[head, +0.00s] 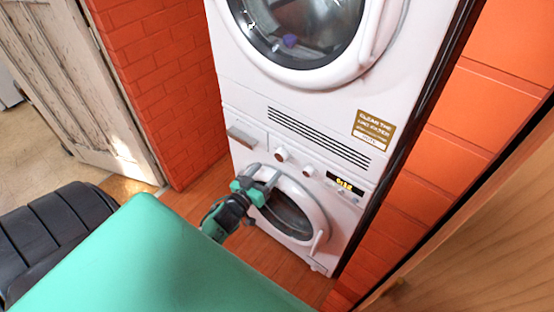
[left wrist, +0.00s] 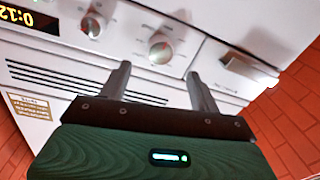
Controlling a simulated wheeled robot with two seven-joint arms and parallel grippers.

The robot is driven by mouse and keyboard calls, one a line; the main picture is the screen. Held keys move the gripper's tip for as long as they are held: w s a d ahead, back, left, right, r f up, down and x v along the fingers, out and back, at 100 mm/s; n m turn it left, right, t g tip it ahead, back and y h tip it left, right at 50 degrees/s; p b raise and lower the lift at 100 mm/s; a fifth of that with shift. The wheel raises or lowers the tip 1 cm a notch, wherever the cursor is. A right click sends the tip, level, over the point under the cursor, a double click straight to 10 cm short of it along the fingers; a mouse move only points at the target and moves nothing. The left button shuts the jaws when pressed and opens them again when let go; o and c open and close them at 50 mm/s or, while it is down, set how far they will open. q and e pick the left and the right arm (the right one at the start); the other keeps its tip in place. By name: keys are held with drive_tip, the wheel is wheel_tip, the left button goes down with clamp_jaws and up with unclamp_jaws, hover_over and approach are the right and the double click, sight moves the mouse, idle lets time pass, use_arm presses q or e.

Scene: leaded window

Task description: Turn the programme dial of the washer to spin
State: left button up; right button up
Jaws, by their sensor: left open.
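The washer (head: 258,155) is the lower white machine of a stack, with a round door below its panel. Two round white dials sit on the panel: one nearer the drawer (head: 283,154), one nearer the display (head: 308,170). In the left wrist view the drawer-side dial (left wrist: 160,48) lies in line with the gap between my fingers, beyond their tips; the other dial (left wrist: 92,25) is outside them. My left gripper (head: 264,177) is open and empty in front of the washer, just below the panel in the picture. Dial markings are too small to read. My right gripper is not in view.
The detergent drawer (head: 245,138) and lit display (head: 345,184) flank the dials. A second white machine (head: 240,70) with a round door stands above. A weathered door (head: 75,80) stands at left.

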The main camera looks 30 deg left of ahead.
sight(279, 157)
use_arm(q)
drive_tip(key=w, duration=0.6)
drive_tip(key=shift+w+p, duration=0.2)
drive_tip(key=shift+p, duration=0.1)
drive_tip(key=c, duration=0.7)
drive_tip(key=shift+c, duration=1.3)
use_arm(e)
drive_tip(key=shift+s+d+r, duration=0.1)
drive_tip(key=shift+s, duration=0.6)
